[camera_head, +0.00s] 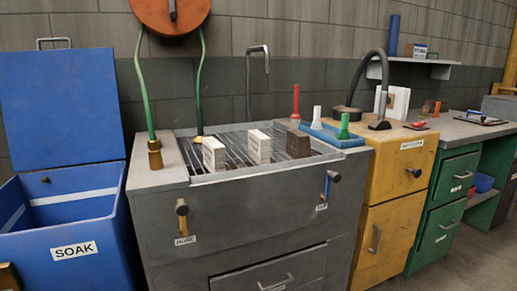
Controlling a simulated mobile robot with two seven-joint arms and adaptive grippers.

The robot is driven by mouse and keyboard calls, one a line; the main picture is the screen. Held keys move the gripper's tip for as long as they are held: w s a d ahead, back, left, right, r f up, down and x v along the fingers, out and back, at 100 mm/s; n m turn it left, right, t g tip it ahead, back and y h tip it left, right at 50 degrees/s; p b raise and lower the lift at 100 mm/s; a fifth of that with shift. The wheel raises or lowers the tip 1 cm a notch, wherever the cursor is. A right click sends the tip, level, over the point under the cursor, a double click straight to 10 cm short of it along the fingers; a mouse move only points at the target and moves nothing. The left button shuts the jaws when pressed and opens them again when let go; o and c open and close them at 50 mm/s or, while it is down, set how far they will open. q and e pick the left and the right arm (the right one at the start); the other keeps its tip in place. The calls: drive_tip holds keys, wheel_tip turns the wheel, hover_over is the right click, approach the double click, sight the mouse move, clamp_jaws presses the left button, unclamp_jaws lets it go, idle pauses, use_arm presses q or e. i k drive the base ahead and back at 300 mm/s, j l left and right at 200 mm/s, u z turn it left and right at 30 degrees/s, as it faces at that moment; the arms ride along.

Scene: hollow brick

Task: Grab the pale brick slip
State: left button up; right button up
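Two pale, whitish brick pieces stand on the slatted grate of the grey sink unit. One pale piece (214,154) is at the left and shows a tan patch on its side. The other pale piece (259,147) is near the middle of the grate. A brown brick piece (298,143) stands to its right. The pieces stand apart from each other. I cannot tell from this view which pale piece is the slip. Neither of my grippers shows.
The grey sink unit (250,215) has a tap (258,55) behind it and a green hose at the left. A blue tray (335,136) with brushes sits at its right edge. A blue SOAK bin (70,240) stands open at left; a yellow cabinet (385,200) stands at right.

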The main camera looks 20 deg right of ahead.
sight(258, 144)
drive_tip(key=k+l, duration=0.1)
drive_tip(key=l, duration=0.35)
drive_tip(key=k+l, duration=0.1)
drive_tip(key=l, duration=0.35)
drive_tip(key=k+l, duration=0.15)
drive_tip(key=l, duration=0.35)
drive_tip(key=z, duration=0.05)
